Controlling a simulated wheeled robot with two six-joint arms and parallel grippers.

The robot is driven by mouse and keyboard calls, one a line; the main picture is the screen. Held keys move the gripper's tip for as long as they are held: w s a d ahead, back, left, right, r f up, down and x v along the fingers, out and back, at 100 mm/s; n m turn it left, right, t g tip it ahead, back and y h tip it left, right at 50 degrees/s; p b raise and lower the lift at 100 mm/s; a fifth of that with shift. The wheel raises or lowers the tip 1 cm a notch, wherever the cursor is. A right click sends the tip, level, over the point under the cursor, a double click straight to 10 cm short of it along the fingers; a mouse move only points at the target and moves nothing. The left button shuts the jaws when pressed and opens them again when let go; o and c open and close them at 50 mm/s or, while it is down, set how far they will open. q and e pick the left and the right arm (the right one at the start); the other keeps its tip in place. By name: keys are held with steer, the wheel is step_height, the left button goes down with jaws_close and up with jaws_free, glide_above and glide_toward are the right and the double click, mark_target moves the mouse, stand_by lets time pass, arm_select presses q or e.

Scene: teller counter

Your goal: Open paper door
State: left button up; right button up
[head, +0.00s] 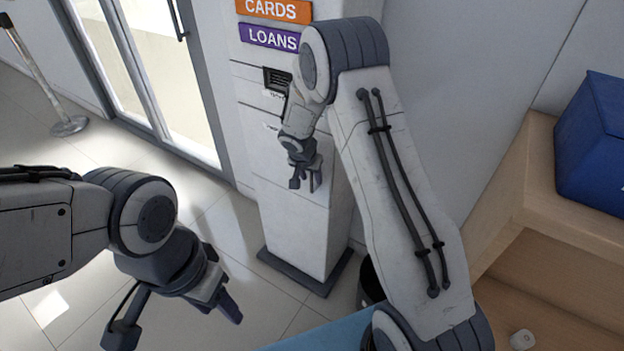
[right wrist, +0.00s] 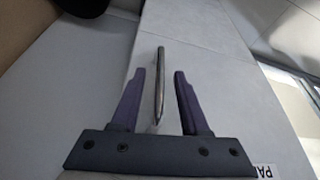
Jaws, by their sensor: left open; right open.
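The white kiosk (head: 285,232) stands against the wall, with a panel front under a dark slot and small labels. My right gripper (head: 305,183) is in front of that lower front, open. In the right wrist view, a slim metal bar handle (right wrist: 160,85) on the pale panel (right wrist: 195,50) shows between the purple fingers of my right gripper (right wrist: 167,80), with a gap on each side. A partly cut-off label starting "PA" (right wrist: 264,171) shows at the lower right. The panel looks closed. My left gripper (head: 175,316) is open and empty above the floor, left of the kiosk.
CARDS (head: 274,10) and LOANS (head: 270,38) signs are on the kiosk's upper part. A glass door (head: 190,80) is to its left. A wooden counter (head: 545,215) with a blue box (head: 597,145) is at right. A dark bin (head: 371,283) stands beside the kiosk base.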

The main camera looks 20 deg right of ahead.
steer(key=shift+x, duration=0.8)
jaws_close()
stand_by(0.9)
